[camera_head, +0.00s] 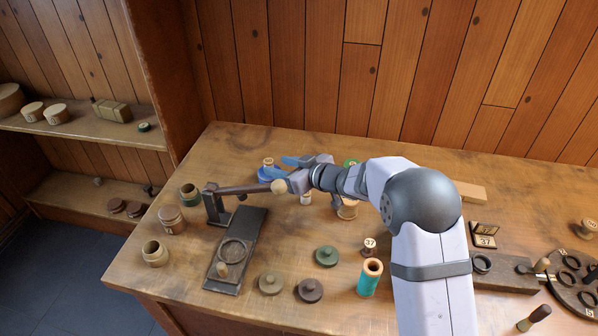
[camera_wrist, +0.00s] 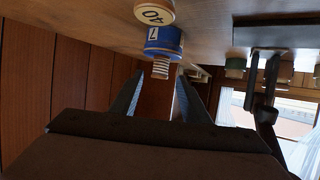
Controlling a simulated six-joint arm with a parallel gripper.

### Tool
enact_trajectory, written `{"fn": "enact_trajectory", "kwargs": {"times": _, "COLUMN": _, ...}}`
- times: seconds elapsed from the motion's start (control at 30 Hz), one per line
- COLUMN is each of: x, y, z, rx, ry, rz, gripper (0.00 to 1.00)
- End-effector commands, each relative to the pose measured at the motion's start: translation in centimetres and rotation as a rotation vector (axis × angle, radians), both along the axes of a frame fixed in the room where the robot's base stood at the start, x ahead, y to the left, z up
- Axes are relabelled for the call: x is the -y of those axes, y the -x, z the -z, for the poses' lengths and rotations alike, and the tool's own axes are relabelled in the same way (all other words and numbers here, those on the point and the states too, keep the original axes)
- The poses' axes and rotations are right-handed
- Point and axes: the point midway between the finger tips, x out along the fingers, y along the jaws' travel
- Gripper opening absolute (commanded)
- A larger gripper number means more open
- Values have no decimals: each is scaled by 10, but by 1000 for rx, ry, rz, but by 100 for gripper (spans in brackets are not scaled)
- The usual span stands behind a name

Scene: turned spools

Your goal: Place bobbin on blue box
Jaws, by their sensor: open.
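A blue round box (camera_head: 267,174) stands at the back left of the bench, partly behind my gripper. A small bobbin with a pale numbered top (camera_head: 268,162) appears to stand upright on it. The upside-down wrist view shows the blue box (camera_wrist: 164,40) with a label 7, and a small striped piece (camera_wrist: 160,69), seemingly the bobbin, at its lid. My gripper (camera_head: 287,168) is open, just right of the bobbin, its blue fingers pointing left. In the wrist view the bobbin lies beyond the gap between the fingers; contact cannot be seen.
A teal spool (camera_head: 369,279), a spool marked 37 (camera_head: 369,246) and a green lid (camera_head: 327,256) lie in front.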

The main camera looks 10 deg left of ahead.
Motion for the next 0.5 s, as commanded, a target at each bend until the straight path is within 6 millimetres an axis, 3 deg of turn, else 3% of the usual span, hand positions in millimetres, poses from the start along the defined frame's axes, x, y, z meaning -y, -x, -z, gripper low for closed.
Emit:
{"fn": "enact_trajectory", "kwargs": {"times": 0.2, "x": 32, "y": 20, "z": -16, "rx": 2, "ry": -1, "rz": 3, "gripper": 42}}
{"fn": "enact_trajectory", "kwargs": {"times": 0.5, "x": 59, "y": 39, "z": -30, "rx": 2, "ry": 0, "rz": 1, "gripper": 42}}
